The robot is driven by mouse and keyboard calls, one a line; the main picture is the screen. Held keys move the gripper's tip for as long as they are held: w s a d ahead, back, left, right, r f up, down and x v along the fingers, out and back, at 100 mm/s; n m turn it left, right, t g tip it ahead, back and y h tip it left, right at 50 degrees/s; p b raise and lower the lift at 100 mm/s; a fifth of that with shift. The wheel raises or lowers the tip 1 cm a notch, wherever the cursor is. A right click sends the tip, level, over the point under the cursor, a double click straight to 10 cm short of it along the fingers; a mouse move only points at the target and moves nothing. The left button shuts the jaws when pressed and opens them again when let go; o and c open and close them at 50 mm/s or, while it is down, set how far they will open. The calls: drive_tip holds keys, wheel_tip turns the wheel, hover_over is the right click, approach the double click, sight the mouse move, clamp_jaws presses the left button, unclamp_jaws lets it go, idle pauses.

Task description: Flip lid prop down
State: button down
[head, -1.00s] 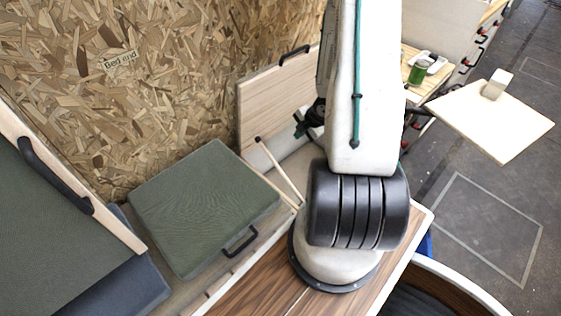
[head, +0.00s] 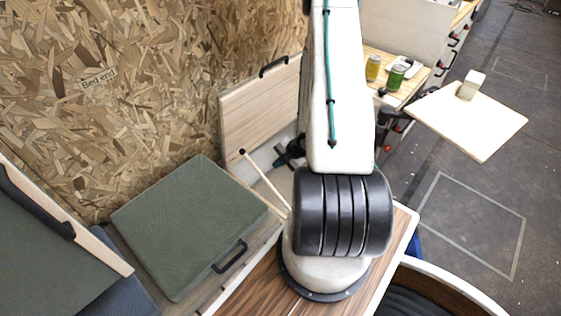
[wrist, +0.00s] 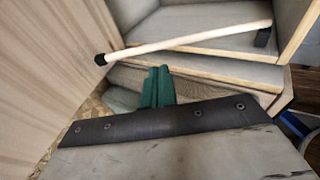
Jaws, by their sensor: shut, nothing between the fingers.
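The lid (head: 258,112) is a pale wood panel standing raised against the chipboard wall, with a black handle on its top edge. The prop (head: 265,182) is a thin pale rod with a black end at the lid, slanting down to the right. In the wrist view the prop (wrist: 195,39) crosses above my gripper, its black end against the lid (wrist: 50,75) at left. My gripper (wrist: 158,72) has green fingers, shut and empty, just below the rod with a visible gap in the picture. In the head view my arm mostly hides it.
A green cushioned lid (head: 190,225) with a black handle lies left of the raised lid. A yellow can (head: 373,68) and a green can (head: 396,77) stand on a shelf behind my arm. A pale board (head: 465,125) bearing a small block juts out at right.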

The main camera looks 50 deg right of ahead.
sight(263, 175)
drive_tip(key=x, duration=0.9)
drive_tip(key=shift+f, duration=0.15)
drive_tip(key=shift+w, duration=0.1)
